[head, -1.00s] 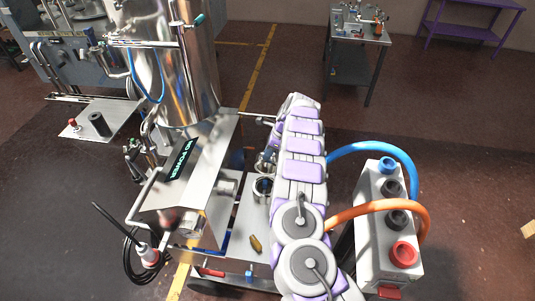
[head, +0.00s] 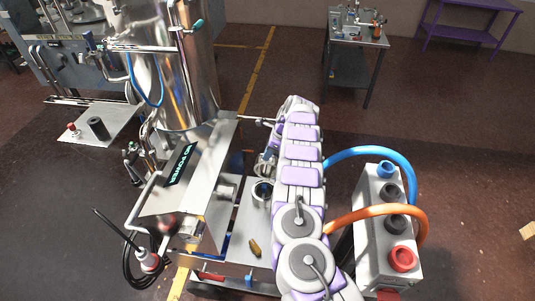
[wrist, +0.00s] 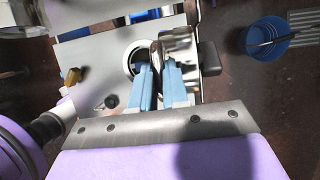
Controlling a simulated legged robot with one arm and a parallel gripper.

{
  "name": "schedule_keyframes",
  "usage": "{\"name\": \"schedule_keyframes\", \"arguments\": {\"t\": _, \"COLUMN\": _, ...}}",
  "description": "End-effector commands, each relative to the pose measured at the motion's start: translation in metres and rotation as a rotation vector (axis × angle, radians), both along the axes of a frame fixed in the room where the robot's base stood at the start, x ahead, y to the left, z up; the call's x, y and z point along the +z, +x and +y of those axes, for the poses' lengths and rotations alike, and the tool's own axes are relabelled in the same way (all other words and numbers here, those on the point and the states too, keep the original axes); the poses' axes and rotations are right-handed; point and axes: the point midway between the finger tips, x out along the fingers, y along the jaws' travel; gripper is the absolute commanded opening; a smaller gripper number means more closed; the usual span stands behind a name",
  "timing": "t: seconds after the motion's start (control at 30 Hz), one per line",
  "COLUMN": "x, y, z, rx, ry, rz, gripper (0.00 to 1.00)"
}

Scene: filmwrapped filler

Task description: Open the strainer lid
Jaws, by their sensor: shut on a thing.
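The strainer (head: 262,194) is a round metal cup with a dark opening on the machine's low metal shelf, just left of my arm in the head view. Its opening (wrist: 133,57) also shows in the wrist view. The shiny metal lid (wrist: 155,52) stands tilted up on edge beside the opening's right side. My gripper (wrist: 157,68) has two blue fingers, one on each side of the lid, and is shut on it. The lid's lower part is hidden between the fingers. In the head view my arm hides the gripper and part of the lid.
A large steel tank (head: 185,70) and a sloped metal cover (head: 185,180) stand left. A grey box (head: 378,225) with blue and orange hoses is right of my arm. A small brass-coloured piece (head: 255,249) lies on the shelf. A blue bucket (wrist: 262,48) shows in the wrist view.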

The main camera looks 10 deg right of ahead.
Motion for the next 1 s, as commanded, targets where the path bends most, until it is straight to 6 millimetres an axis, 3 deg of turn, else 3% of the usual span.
{"name": "schedule_keyframes", "arguments": {"t": 0.1, "x": -0.003, "y": -0.001, "z": -0.002, "rx": 0.0, "ry": -0.003, "rz": 0.005, "gripper": 0.0}}
{"name": "schedule_keyframes", "arguments": {"t": 0.13, "x": -0.003, "y": -0.001, "z": -0.002, "rx": 0.0, "ry": -0.003, "rz": 0.005, "gripper": 0.16}}
{"name": "schedule_keyframes", "arguments": {"t": 0.4, "x": -0.001, "y": -0.002, "z": 0.0, "rx": 0.0, "ry": -0.002, "rz": 0.002, "gripper": 0.4}}
{"name": "schedule_keyframes", "arguments": {"t": 0.77, "x": 0.009, "y": -0.001, "z": -0.003, "rx": 0.0, "ry": 0.0, "rz": -0.001, "gripper": 0.4}}
{"name": "schedule_keyframes", "arguments": {"t": 1.0, "x": 0.052, "y": -0.002, "z": -0.021, "rx": -0.002, "ry": 0.0, "rz": -0.007, "gripper": 0.4}}
